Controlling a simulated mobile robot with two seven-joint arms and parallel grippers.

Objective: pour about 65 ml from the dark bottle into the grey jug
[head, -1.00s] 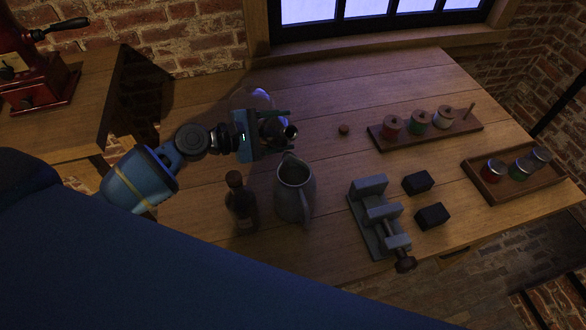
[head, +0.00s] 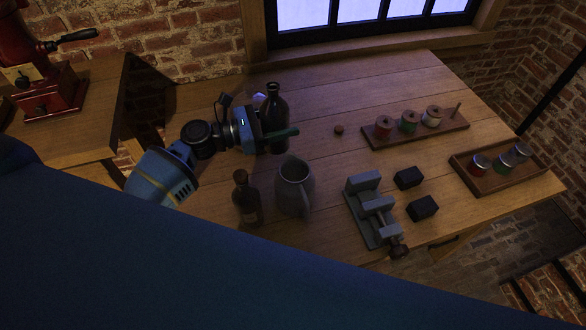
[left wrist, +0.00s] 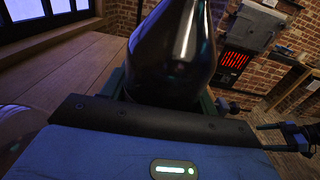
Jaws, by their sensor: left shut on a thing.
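My left gripper (head: 270,134) is shut on a dark glass bottle (head: 275,108), which stands upright in the jaws with its open neck up. In the left wrist view the bottle's dark body (left wrist: 175,50) fills the space between the fingers. I cannot tell whether its base touches the table. The grey jug (head: 294,188) stands upright on the table, in front and slightly right of the held bottle, its mouth open and its handle toward the front. The level inside the jug is too dark to read.
A smaller brown bottle (head: 246,202) stands just left of the jug. A grey vise-like tool (head: 372,210) and two black blocks (head: 408,178) are to the right. A spool rack (head: 415,133) and a tray of jars (head: 460,165) lie farther right. A small brown knob (head: 339,131) lies behind the jug.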

